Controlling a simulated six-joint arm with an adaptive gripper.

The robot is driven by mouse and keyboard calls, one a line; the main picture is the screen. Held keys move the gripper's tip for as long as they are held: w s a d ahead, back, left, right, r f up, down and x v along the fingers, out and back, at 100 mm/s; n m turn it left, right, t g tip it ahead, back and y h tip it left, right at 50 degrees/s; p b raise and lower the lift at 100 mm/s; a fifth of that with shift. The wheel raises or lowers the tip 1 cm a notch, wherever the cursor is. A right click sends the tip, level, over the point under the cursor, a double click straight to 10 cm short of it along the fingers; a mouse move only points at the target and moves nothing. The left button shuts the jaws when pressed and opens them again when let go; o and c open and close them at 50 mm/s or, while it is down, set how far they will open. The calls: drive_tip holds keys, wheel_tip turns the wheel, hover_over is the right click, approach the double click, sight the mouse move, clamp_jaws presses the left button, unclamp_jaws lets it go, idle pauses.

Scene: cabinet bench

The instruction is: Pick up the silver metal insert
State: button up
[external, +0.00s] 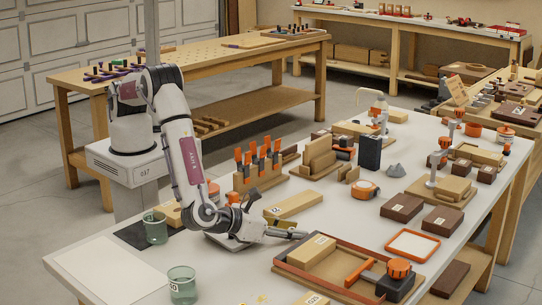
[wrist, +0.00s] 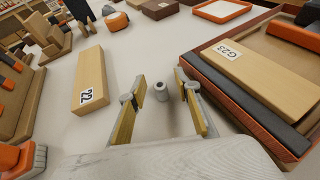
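The silver metal insert (wrist: 161,96) is a small grey cylinder with a hole in its top. In the wrist view it stands on the white bench top, in the gap between my two fingers. My gripper (wrist: 160,87) is open, with one finger to the left of the insert and one to the right, and bench surface shows between them and it. In the external view my gripper (external: 298,235) is low over the bench, near the tray's left edge. I cannot make out the insert there.
A wooden block marked 22 (wrist: 91,80) lies left of my gripper. An orange-rimmed tray (wrist: 226,97) with block G23 (wrist: 265,70) is close on the right. In the external view, green beakers (external: 183,285) stand at the front left. Bare bench lies ahead.

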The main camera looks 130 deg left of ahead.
idle(0.3)
clamp_jaws()
drive_tip(key=shift+r, duration=0.2)
drive_tip(key=shift+r, duration=4.85)
